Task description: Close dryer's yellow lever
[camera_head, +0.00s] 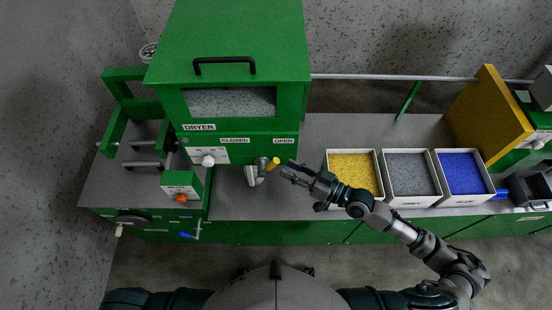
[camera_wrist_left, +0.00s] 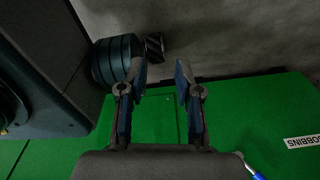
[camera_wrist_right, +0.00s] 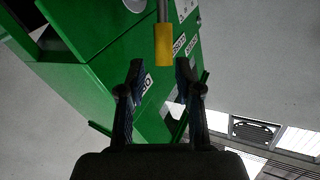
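The green dryer (camera_head: 228,75) stands at the back with "CLOSED" and "OPEN" labels on its front. Its yellow lever (camera_head: 273,163) sits under the "OPEN" label and points right. The lever's yellow end also shows in the right wrist view (camera_wrist_right: 163,45), ahead of the fingertips. My right gripper (camera_head: 289,173) is just right of and slightly below the lever, open and apart from it. The fingers show spread in the right wrist view (camera_wrist_right: 160,75). My left gripper (camera_wrist_left: 162,80) is open and empty in the left wrist view; it is not visible in the head view.
Trays of yellow (camera_head: 353,172), grey (camera_head: 410,173) and blue (camera_head: 461,172) granules stand right of the dryer, close to my right forearm. A green station with an orange knob (camera_head: 181,198) stands left.

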